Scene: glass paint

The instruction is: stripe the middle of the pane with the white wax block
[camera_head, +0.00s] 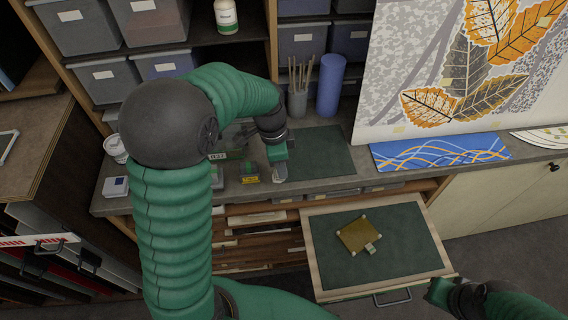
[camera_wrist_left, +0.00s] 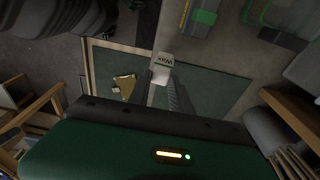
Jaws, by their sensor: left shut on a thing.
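The white wax block (camera_wrist_left: 162,62), marked "WAX", is between the fingers of my left gripper (camera_wrist_left: 163,90) in the left wrist view. In the head view the left gripper (camera_head: 279,167) is shut on it above the counter, left of the dark green mat. The amber pane (camera_head: 358,235) lies in the open drawer with small pale pieces at its corners and a small tag at its lower edge; it also shows in the left wrist view (camera_wrist_left: 125,86). My right gripper (camera_head: 440,290) is by the drawer's front right corner; its fingers are unclear.
The open drawer (camera_head: 309,250) has a green lining, clear around the pane. On the counter are a green mat (camera_head: 325,153), a brush cup (camera_head: 297,103), a blue cylinder (camera_head: 330,85), a yellow-and-green block (camera_head: 249,172) and a blue patterned sheet (camera_head: 440,151).

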